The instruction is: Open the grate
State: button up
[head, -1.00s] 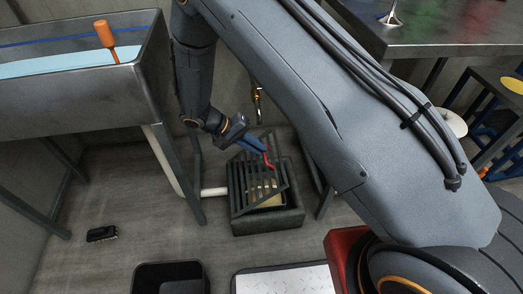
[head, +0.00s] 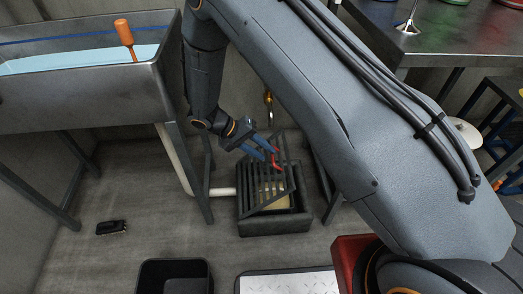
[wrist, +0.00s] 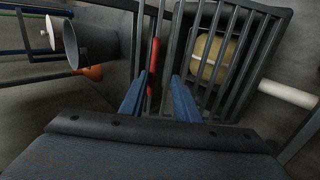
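The dark barred grate (head: 262,187) stands tilted up over a dark square box (head: 275,226), its far right side raised and a gap open at the right. A red handle (head: 276,159) is on its raised part; in the wrist view the red handle (wrist: 154,62) lies near the left fingertip. My gripper (head: 270,151) is at the handle with its blue fingers apart. In the wrist view my gripper (wrist: 159,75) is open, with the grate's bars (wrist: 205,70) beyond it. I cannot tell whether a finger touches the handle.
A pale yellow object (wrist: 212,57) sits inside the box under the grate. A white pipe (head: 222,191) enters the box from the left. A black bin (head: 174,277), a dark brush (head: 111,228) and the steel tank's legs (head: 190,170) stand around. Floor at left is mostly clear.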

jog(key=shift+w+r, duration=0.1)
notch_tip(320, 180, up, 10)
jog(key=p, duration=0.2)
dwell(0.4)
dwell(0.4)
jog(key=s+r+n+y, duration=0.2)
jog(key=s+r+y, duration=0.3)
jog(key=s+r, duration=0.7)
jog(key=s+r+n+y, duration=0.35)
jog(key=s+r, duration=0.55)
jog(key=s, duration=0.5)
jog(key=d+r+m+p, duration=0.6)
jog(key=d+r+p, duration=1)
jog(key=p, duration=0.8)
notch_tip(320, 180, up, 4)
jog(key=shift+s+f+p, duration=0.15)
jog(key=shift+s+p, duration=0.25)
jog(key=shift+s, duration=0.05)
